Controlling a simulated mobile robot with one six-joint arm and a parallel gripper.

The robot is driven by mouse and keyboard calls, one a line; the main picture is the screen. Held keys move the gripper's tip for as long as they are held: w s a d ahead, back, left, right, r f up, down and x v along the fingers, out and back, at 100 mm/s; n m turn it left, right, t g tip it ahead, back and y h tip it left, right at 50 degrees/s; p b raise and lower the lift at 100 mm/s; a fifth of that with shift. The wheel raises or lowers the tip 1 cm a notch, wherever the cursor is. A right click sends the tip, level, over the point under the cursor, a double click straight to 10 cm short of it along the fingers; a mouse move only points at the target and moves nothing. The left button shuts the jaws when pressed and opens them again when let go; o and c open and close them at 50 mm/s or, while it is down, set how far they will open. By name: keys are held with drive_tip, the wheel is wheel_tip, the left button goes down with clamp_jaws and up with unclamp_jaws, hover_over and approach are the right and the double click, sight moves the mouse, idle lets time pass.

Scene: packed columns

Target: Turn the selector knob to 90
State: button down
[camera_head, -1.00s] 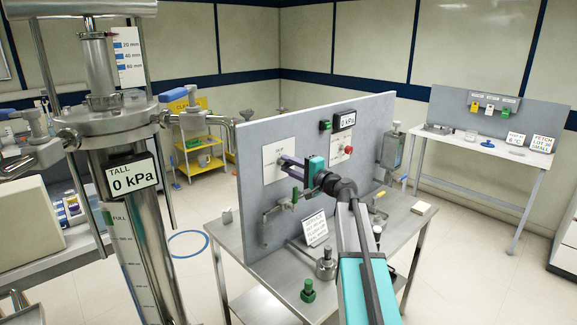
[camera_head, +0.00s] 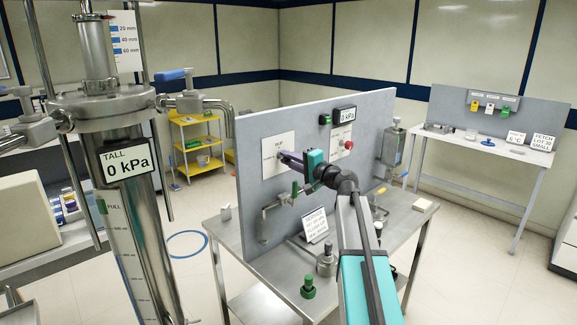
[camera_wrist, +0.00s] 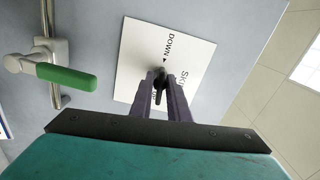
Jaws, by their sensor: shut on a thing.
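The selector knob (camera_wrist: 160,84) is small and dark, on a white card (camera_wrist: 190,60) fixed to the grey upright panel. In the wrist view the card reads "DOWN" with a small arrow mark, and a partly hidden word starting "SKI". No 90 mark is readable. My gripper (camera_wrist: 161,80) has its two grey fingers closed around the knob, one on each side. In the head view my gripper (camera_head: 284,155) reaches the card on the panel's left part, and the knob is mostly hidden by the fingers.
A green-handled valve (camera_wrist: 67,77) sits left of the card in the wrist view. A display reading 0 kPa (camera_head: 342,115) and a red button (camera_head: 348,145) are on the panel. A tall metal column (camera_head: 128,220) stands at left. A green-topped fitting (camera_head: 308,287) is on the bench.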

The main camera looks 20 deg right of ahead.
drive_tip(key=shift+f+n+b, duration=0.3)
drive_tip(key=shift+n+b, duration=0.7)
drive_tip(key=shift+b, duration=1.3)
drive_tip(key=n+b, duration=0.3)
drive_tip(key=b, duration=0.4)
drive_tip(key=n+b, duration=0.5)
drive_tip(key=b, duration=0.5)
drive_tip(key=n+b, duration=0.3)
drive_tip(key=b, duration=0.2)
drive_tip(key=shift+n, duration=0.3)
drive_tip(key=n+b, duration=0.2)
drive_tip(key=b, duration=0.1)
drive_tip(key=shift+r+n+b, duration=0.15)
drive_tip(key=shift+n+b, duration=0.15)
drive_tip(key=shift+b, duration=0.1)
drive_tip(key=c, duration=1.9)
unclamp_jaws()
drive_tip(key=shift+r, duration=0.1)
